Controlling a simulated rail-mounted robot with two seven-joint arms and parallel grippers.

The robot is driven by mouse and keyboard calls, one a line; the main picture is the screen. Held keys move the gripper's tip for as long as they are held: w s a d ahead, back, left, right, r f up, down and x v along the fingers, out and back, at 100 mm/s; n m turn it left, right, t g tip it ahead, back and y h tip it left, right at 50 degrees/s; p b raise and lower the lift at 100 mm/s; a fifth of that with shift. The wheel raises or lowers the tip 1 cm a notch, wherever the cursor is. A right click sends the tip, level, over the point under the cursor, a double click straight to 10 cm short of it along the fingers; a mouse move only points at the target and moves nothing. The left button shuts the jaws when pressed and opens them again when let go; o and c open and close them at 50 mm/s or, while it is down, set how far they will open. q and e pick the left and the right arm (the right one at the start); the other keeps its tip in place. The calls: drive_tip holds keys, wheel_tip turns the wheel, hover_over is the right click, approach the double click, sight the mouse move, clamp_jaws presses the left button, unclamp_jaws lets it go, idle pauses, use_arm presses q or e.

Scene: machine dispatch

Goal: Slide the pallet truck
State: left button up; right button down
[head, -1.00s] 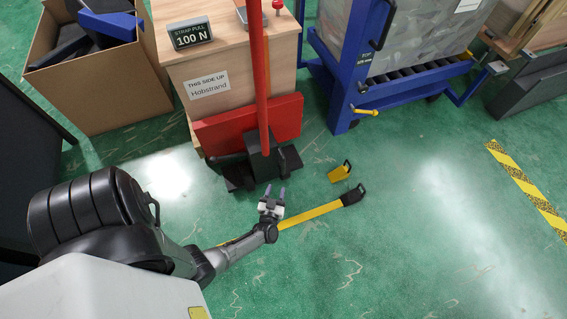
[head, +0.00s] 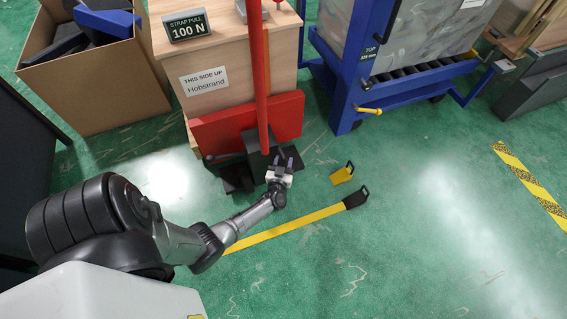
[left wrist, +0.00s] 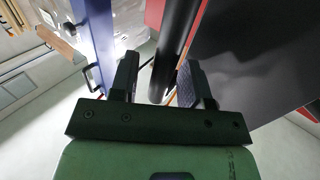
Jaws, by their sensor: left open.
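The pallet truck has a red panel (head: 215,124), an upright red pole (head: 261,72) and a black base unit (head: 236,178) on the green floor. It stands against a wooden crate labelled "This side up" (head: 225,62). My left gripper (head: 284,158) is open, just right of the foot of the pole in the head view. In the left wrist view my open left gripper (left wrist: 159,78) has a dark cylinder (left wrist: 178,50) beyond and between its fingers, with red truck parts behind. Whether they touch cannot be told. My right gripper is not in view.
A yellow strap with a black end (head: 300,223) and a yellow piece (head: 343,174) lie on the floor. A blue roller cart (head: 345,100) stands right of the crate, a cardboard box (head: 92,92) left. The floor at lower right is clear.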

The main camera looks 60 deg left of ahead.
use_arm(q)
clamp_jaws()
idle(0.4)
